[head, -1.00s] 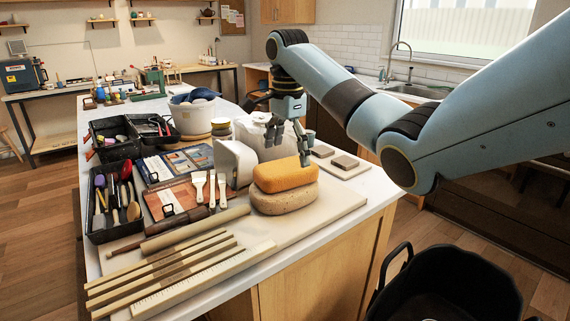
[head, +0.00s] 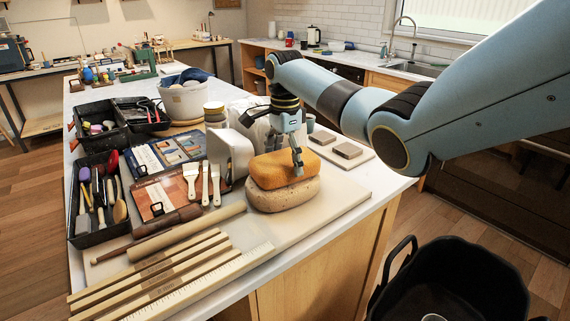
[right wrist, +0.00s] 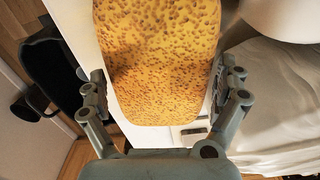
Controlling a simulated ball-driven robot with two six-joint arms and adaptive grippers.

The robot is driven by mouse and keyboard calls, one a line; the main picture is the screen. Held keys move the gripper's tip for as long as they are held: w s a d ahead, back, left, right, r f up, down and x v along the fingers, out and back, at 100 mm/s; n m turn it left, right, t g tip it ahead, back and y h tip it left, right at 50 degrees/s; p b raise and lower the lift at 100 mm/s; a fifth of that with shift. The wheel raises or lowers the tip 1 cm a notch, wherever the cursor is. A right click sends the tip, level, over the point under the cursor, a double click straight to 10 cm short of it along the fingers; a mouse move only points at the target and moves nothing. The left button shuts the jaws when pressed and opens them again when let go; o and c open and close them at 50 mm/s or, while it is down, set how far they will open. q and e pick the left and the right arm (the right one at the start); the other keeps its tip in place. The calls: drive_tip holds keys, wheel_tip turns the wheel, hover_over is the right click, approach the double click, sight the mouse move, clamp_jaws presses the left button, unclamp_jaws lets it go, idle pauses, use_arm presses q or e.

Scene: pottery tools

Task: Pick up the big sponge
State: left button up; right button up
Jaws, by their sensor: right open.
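A yellow-orange sponge (head: 270,172) lies flat on top of a paler, speckled, rounded block (head: 280,197) that looks like a second, slightly larger sponge. Both rest on a cream board (head: 335,203) near the table's front right. My right gripper (head: 287,155) is over the sponge, with one finger in front of its near right side. In the right wrist view the yellow-orange sponge (right wrist: 155,50) shows between the spread fingers of the gripper (right wrist: 163,85), with gaps on both sides. It is open and holds nothing. My left gripper is not in view.
A white upright holder (head: 230,155) and white-handled brushes (head: 203,182) stand and lie left of the sponges. Wooden strips and a ruler (head: 215,283) lie in front. Small grey-brown blocks (head: 347,150) are to the right. A black bucket (head: 440,285) is below the table.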

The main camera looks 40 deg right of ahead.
drive_tip(key=shift+f, duration=0.8)
drive_tip(key=c, duration=0.7)
drive_tip(key=shift+c, duration=0.3)
drive_tip(key=shift+r, duration=0.1)
wheel_tip(320, 180, up, 4)
drive_tip(key=shift+r+b, duration=0.15)
drive_tip(key=shift+b, duration=0.2)
drive_tip(key=s+r, duration=0.2)
drive_tip(key=s, duration=0.2)
drive_tip(key=s+r, duration=0.2)
drive_tip(key=s, duration=0.2)
drive_tip(key=s+r, duration=0.2)
drive_tip(key=s, duration=0.1)
drive_tip(key=shift+s+a+r, duration=0.15)
drive_tip(key=shift+s+r, duration=0.2)
drive_tip(key=shift+s, duration=0.05)
drive_tip(key=shift+c, duration=0.2)
